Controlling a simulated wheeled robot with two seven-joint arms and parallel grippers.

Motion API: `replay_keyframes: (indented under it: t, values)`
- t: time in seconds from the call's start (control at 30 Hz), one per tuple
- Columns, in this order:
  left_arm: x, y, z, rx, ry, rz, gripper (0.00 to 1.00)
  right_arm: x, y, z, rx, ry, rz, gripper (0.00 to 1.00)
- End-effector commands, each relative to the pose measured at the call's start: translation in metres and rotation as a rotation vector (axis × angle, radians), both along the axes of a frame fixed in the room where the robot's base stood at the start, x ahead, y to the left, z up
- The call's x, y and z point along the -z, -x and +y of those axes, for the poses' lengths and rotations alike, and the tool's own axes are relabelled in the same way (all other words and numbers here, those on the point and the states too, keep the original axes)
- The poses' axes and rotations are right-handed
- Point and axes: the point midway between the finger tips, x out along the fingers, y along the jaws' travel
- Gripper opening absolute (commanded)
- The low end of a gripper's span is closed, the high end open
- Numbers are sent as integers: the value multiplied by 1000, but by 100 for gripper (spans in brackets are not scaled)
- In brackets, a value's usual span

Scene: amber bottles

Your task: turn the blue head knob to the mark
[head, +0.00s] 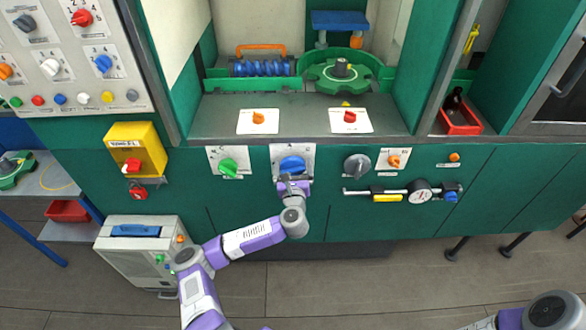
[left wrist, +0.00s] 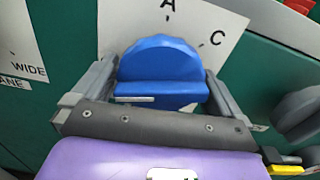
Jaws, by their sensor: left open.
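The blue head knob (head: 292,164) sits on a white plate on the green front panel, just above my left gripper in the head view. In the left wrist view the blue knob (left wrist: 160,72) has a raised bar across it, and the letters A and C show on the white plate (left wrist: 185,25) behind it. My left gripper (head: 293,180) is open, with one grey finger on each side of the knob in the left wrist view (left wrist: 162,88). I cannot tell whether the fingers touch it. My right arm shows only in part at the bottom right; its gripper is out of view.
A green knob (head: 228,167) is left of the blue knob, and a grey knob (head: 357,166) is right of it. Further right, a pipe with a gauge (head: 420,192) sticks out from the panel. A grey box (head: 140,258) stands on the floor at left.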

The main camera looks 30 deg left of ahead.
Motion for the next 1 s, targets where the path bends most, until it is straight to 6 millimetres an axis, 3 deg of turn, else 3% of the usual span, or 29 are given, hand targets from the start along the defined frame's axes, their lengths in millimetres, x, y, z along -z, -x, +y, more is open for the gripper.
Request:
replay_keyframes:
  t: [0.2,0.47,1.0]
  values:
    - [0,-1,0,1,0,0,100,0,0,0,0,0,0,40]
    - [0,0,0,1,-1,0,62,0,0,0,0,0,0,40]
    - [-2,0,1,0,-155,96,62,-17,0,0,0,0,0,40]
